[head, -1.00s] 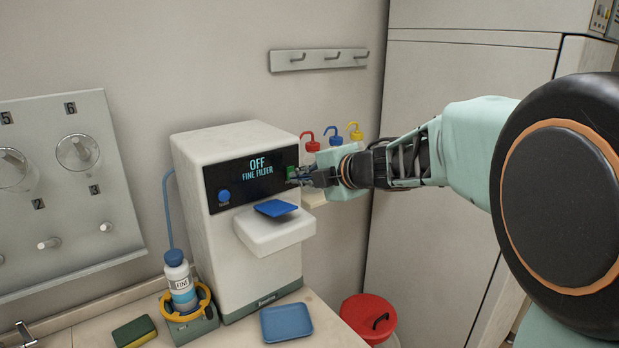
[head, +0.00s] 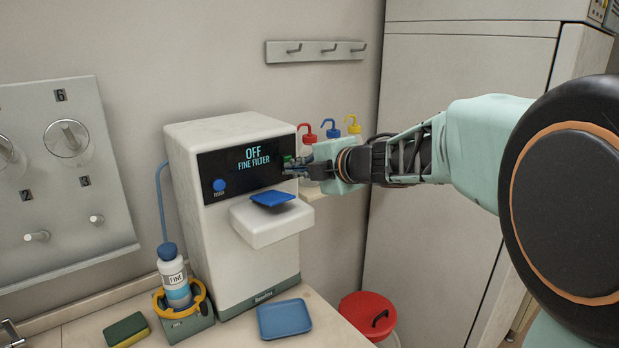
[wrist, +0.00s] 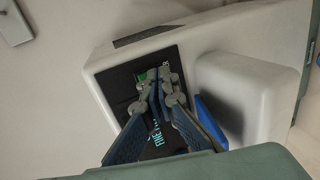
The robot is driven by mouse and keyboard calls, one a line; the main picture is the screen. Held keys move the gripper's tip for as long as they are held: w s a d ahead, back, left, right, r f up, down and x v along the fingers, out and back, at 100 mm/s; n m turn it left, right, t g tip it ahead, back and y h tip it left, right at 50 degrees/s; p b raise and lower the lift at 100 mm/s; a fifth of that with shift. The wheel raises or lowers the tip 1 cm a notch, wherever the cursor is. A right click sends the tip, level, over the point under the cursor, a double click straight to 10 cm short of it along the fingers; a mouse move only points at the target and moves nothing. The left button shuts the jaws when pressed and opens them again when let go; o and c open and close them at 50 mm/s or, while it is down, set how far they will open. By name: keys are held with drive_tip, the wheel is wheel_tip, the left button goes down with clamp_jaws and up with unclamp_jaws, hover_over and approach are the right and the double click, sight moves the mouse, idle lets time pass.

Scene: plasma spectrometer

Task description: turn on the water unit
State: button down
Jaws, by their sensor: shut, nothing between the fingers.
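The water unit (head: 240,240) is a white box on the counter. Its dark panel (head: 212,164) reads "OFF" and "FINE FILTER". A round blue button (head: 219,186) is at the panel's left, and a green button (head: 288,159) is at its right end, partly hidden by my gripper. My gripper (head: 287,168) is shut and empty, its fingertips at the right end of the panel by the green button. In the wrist view, the closed fingertips (wrist: 158,76) are over the panel beside a bit of green (wrist: 147,75). I cannot tell whether they touch it.
A white ledge (head: 268,230) with a blue tray (head: 272,199) juts out below the panel. A FINE bottle (head: 175,281) stands in a yellow-ringed holder at left. A blue dish (head: 285,318) and a sponge (head: 127,330) lie on the counter. Several wash bottles (head: 331,137) stand behind my gripper.

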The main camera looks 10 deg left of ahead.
drive_tip(key=shift+p, duration=0.4)
drive_tip(key=shift+r, duration=0.1)
drive_tip(key=shift+r+p, duration=0.8)
drive_tip(key=shift+p, duration=0.1)
drive_tip(key=shift+r, duration=0.1)
